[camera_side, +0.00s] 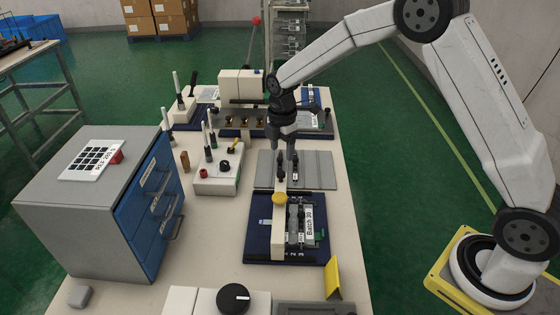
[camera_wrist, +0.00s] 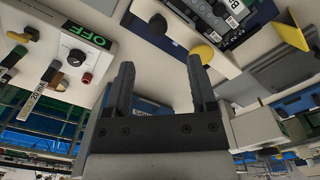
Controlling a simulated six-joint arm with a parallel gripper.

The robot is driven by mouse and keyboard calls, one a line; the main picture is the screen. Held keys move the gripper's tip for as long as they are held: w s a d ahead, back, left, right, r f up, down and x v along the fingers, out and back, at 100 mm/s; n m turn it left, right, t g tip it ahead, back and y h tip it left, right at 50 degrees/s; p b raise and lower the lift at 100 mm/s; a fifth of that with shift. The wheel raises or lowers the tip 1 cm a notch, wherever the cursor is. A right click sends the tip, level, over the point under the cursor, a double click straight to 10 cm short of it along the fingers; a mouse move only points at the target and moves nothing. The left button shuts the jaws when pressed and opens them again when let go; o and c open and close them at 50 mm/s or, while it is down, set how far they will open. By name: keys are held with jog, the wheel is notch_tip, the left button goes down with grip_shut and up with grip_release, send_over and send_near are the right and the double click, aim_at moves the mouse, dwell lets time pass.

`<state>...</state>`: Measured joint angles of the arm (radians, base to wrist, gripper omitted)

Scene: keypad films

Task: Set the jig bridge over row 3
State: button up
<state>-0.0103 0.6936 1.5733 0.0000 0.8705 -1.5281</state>
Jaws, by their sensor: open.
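The jig (camera_side: 257,242) is a dark blue base at the front of the bench, with row numbers 2 and 3 readable on its near edge. A cream bar that looks like the bridge (camera_side: 278,236), with a yellow knob (camera_side: 279,198) on top, lies lengthwise on the jig, left of those numbers. A film labelled "Batch 20" (camera_side: 309,221) lies to its right. My gripper (camera_side: 287,176) is open and empty, pointing down behind the yellow knob, above the grey mat. In the wrist view, the yellow knob (camera_wrist: 202,52) shows near the right fingertip. I cannot tell whether they touch.
A grey mat (camera_side: 320,170) lies behind the jig. A control box (camera_side: 217,179) stands to its left, and a blue drawer cabinet (camera_side: 100,205) farther left. A yellow wedge (camera_side: 332,277) and a black dial (camera_side: 233,298) are in front. A second blue fixture (camera_side: 311,121) is at the back.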

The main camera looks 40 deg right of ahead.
aim_at(281, 172)
jog(key=shift+w, duration=0.2)
jog(key=shift+f, duration=0.15)
jog(key=shift+f, duration=3.8)
grip_shut()
